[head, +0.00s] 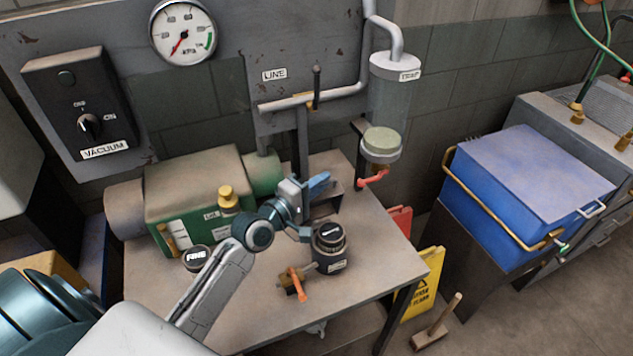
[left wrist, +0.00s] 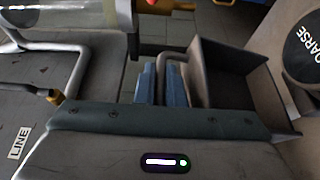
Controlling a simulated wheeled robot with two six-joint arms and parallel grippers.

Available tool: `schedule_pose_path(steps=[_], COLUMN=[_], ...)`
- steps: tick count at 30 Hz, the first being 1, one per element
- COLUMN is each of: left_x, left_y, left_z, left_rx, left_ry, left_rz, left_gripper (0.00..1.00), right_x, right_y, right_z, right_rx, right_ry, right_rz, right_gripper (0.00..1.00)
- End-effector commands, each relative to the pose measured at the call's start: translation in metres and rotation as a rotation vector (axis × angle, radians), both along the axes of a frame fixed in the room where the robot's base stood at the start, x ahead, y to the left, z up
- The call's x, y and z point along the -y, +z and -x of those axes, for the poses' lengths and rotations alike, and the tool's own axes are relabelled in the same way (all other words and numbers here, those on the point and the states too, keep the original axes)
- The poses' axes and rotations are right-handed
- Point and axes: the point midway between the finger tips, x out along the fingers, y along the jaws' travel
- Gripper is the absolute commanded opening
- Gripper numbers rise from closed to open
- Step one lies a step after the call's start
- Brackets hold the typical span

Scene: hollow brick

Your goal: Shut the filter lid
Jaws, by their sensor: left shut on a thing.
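My left gripper (head: 318,184) is above the middle of the bench, behind a dark round filter housing (head: 331,256). In the left wrist view its blue fingers (left wrist: 159,84) are shut on a thin grey bent bar (left wrist: 169,57). I cannot tell for certain whether this part is the filter lid. A round black piece marked COARSE (left wrist: 307,48) sits at the wrist view's right edge. My right gripper is not in view.
A black cap marked FINE (head: 197,257) lies on the bench (head: 345,310). A green pump (head: 192,192) stands left. An orange-handled valve (head: 296,284) is in front of the housing. A glass trap (head: 385,105) hangs behind.

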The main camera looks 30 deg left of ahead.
Motion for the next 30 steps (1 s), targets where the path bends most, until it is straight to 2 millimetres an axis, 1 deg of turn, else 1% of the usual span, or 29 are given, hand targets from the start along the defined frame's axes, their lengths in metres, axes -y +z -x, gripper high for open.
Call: schedule_pose_path(steps=[3,16,17,18,26,30], left_x=[0.002,0.003,0.003,0.003,0.003,0.0], left_y=[-0.001,0.0,0.0,0.0,0.0,-0.002], left_z=[0.002,0.003,0.003,0.003,0.003,0.011], left_rx=[0.012,0.017,0.017,0.017,0.017,0.015], left_ry=[0.0,-0.001,-0.001,-0.001,-0.001,0.0], left_rz=[-0.014,-0.022,-0.022,-0.022,-0.022,-0.023], left_gripper=[0.0,0.0,0.15,0.18,0.18,0.18], right_x=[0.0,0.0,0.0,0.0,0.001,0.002], right_y=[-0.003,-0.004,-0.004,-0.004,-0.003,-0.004], right_z=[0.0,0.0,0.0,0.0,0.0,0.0], right_rx=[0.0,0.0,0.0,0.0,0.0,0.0], right_ry=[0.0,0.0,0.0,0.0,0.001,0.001], right_rz=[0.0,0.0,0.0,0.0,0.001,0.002], right_gripper=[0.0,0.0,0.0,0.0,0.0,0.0])
